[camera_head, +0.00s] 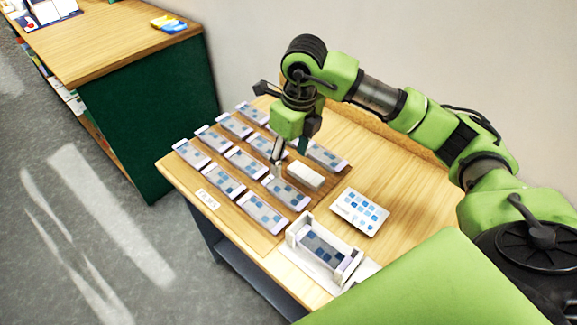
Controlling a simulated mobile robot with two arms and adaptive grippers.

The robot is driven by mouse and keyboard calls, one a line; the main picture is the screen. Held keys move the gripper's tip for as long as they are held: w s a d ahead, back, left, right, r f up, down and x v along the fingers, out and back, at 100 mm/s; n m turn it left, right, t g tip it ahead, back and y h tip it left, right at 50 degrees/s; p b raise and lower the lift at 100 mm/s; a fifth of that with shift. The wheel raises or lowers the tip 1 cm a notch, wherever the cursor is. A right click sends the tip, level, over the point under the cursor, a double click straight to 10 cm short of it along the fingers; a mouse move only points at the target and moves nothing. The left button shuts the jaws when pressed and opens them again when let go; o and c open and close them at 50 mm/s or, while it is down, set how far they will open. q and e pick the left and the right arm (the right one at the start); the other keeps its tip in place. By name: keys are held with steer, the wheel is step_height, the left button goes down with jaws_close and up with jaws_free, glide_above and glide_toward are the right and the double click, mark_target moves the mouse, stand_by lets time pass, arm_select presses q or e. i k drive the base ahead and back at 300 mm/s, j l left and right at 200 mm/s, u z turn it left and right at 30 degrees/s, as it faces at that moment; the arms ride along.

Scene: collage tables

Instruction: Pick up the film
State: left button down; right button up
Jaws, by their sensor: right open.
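Several pale film pieces with blue square patterns and light end strips lie in rows on a brown mat (268,238) on the wooden table. One film piece (288,194) lies just below my right gripper, and another film piece (326,156) lies to its right. My right gripper (288,156) points down over the middle of the rows, open, its fingers partly covering the pieces behind. I cannot tell whether a fingertip touches anything. My left gripper is not in view.
A white block (305,176) lies beside the gripper. A white open-frame holder (345,272) with a blue-patterned piece inside stands at the table's front. A blue-printed card (360,211) lies to the right. A small label (208,200) is at the left edge. A green-sided desk (150,110) stands behind left.

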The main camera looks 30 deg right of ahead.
mark_target(316, 244)
steer(key=k+j, duration=0.1)
steer(key=j, duration=0.3)
steer(key=k+j, duration=0.1)
steer(key=j, duration=0.3)
steer(key=k+j, duration=0.1)
steer(key=j, duration=0.3)
